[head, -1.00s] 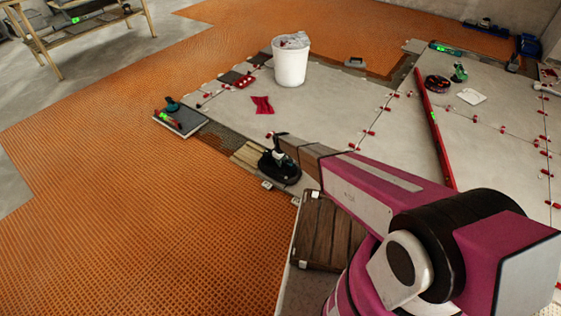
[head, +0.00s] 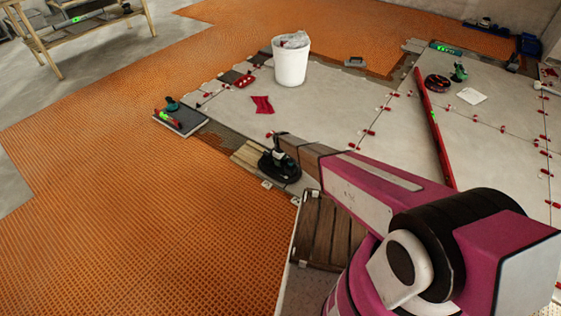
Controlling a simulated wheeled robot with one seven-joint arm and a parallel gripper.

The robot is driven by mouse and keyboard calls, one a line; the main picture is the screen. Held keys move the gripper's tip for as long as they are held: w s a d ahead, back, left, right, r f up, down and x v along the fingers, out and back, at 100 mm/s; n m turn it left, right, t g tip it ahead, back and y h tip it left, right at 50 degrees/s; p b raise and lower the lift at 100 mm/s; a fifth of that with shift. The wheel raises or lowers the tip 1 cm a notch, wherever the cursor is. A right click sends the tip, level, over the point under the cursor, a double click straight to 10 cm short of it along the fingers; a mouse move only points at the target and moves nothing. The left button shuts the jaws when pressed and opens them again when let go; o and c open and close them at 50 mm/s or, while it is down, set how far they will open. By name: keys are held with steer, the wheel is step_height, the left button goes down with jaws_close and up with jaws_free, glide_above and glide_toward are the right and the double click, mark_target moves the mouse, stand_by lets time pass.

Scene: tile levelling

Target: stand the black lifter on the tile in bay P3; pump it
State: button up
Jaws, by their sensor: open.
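The bay label P3 is not readable, and what lies directly under the lifter is mostly hidden.
A grey tile (head: 181,122) with a green-handled tool lies on the orange matting (head: 120,190). A white bucket (head: 290,66) and a red cloth (head: 262,104) are on the tiles. A long red level (head: 434,128) lies to the right. Brown boards (head: 322,232) are beside my arm.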

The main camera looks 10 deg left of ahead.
step_height(320, 180, up, 11)
steer(key=shift+f, duration=0.15)
stand_by(0.9)
